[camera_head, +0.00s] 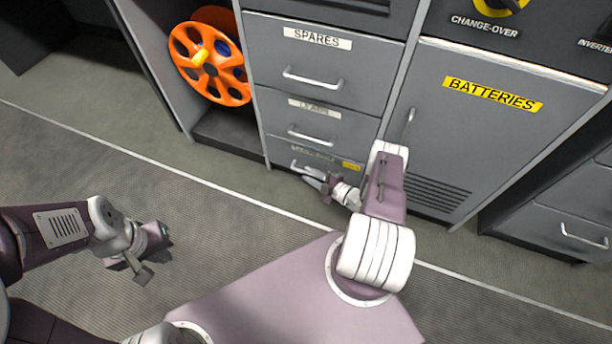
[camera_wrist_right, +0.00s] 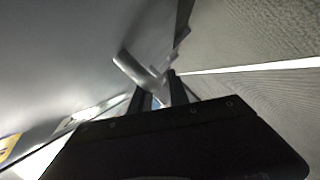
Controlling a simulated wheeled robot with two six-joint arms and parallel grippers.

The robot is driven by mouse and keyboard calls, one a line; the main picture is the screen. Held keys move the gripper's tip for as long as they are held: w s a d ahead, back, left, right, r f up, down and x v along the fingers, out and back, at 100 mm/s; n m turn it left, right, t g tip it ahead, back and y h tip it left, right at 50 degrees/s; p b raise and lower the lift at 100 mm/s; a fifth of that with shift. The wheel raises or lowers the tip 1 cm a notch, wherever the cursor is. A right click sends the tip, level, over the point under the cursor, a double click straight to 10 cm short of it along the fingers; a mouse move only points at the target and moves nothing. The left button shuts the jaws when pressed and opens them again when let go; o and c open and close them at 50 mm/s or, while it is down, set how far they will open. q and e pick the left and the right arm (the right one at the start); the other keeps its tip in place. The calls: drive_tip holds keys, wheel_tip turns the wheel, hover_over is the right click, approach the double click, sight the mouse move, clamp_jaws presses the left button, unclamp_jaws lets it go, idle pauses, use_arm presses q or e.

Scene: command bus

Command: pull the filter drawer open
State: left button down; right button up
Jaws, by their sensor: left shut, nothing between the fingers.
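A grey cabinet holds a stack of drawers. The lowest drawer (camera_head: 283,151) has a label too small to read surely, a yellow sticker and a bar handle (camera_head: 297,165). My right gripper (camera_head: 312,179) is low at the front of this drawer, its fingers at the handle. In the right wrist view a pale handle (camera_wrist_right: 138,72) runs down to between the two dark fingers (camera_wrist_right: 158,96). I cannot tell whether they are closed on it. The drawer looks flush with the cabinet. My left gripper (camera_head: 140,261) is shut and empty over the floor at left.
Above are the SPARES drawer (camera_head: 318,65) and another labelled drawer (camera_head: 312,121), both closed. An orange reel (camera_head: 211,62) stands in an open bay at left. The BATTERIES door (camera_head: 480,135) is at right. Floor (camera_head: 215,190) in front is clear.

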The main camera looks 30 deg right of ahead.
drive_tip(key=shift+x, duration=0.9)
clamp_jaws()
idle(0.8)
